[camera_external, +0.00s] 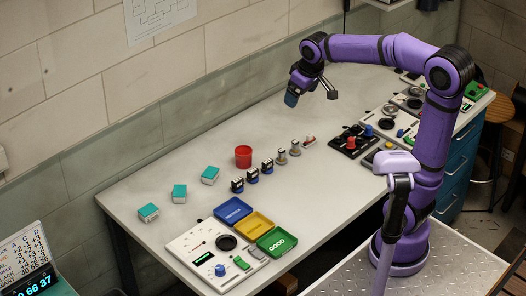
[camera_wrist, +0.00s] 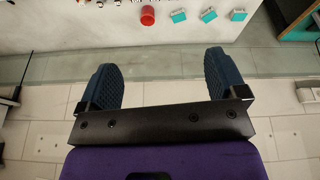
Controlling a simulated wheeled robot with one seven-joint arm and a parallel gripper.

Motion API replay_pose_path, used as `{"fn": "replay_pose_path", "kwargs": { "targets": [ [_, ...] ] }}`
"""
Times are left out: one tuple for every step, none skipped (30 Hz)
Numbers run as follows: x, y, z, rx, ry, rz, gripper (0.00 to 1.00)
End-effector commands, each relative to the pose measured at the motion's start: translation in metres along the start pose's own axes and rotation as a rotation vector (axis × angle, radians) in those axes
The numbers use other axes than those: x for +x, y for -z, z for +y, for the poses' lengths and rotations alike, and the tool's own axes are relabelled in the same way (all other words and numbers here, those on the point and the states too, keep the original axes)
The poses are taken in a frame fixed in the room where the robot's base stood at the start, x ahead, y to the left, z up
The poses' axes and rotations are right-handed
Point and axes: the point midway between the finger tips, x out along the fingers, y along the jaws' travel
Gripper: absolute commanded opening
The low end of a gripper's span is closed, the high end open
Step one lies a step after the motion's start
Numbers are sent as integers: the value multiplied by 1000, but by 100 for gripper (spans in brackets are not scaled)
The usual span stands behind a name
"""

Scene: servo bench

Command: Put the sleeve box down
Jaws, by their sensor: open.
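Several small box-like things are on the bench. Three teal-and-white boxes stand apart in a slanting row on the left part of the bench: a near-left box (camera_external: 148,212), a middle box (camera_external: 179,194) and a far-right box (camera_external: 210,175). I cannot tell which is the sleeve box. In the wrist view the boxes show at the top: one (camera_wrist: 178,16), another (camera_wrist: 209,15) and a third (camera_wrist: 238,15). My gripper (camera_external: 290,98) is raised above the back edge of the bench, away from the boxes. Its blue fingers (camera_wrist: 162,75) are wide apart with nothing between them.
A red cup (camera_external: 243,156) stands right of the boxes, beside several stamps and small weights. Blue (camera_external: 233,210), yellow (camera_external: 253,225) and green (camera_external: 277,241) trays lie nearer the front, next to a white panel (camera_external: 205,262). The bench middle (camera_external: 310,195) is clear. A wall runs behind.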

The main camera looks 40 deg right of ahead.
Motion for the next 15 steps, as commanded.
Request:
{"fn": "replay_pose_path", "kwargs": {
  "targets": [
    [-11,-19,0,12,-3,17,90],
    [-15,-29,0,20,-4,25,90],
    [-21,-43,0,30,-5,36,90],
    [-24,-54,0,37,-6,44,90],
    [-28,-64,0,44,-7,52,90],
    [-32,-78,0,53,-8,62,90],
    [-34,-89,-1,60,-8,70,90],
    [-36,-99,-1,67,-9,79,90],
    [-39,-114,-2,76,-9,90,90],
    [-40,-124,-3,83,-10,97,90],
    [-41,-134,-3,90,-10,105,90],
    [-42,-147,-4,99,-10,115,90],
    [-41,-156,-5,104,-11,121,90],
    [-41,-164,-5,110,-11,127,90],
    [-41,-174,-6,116,-11,135,90]
  ]
}}
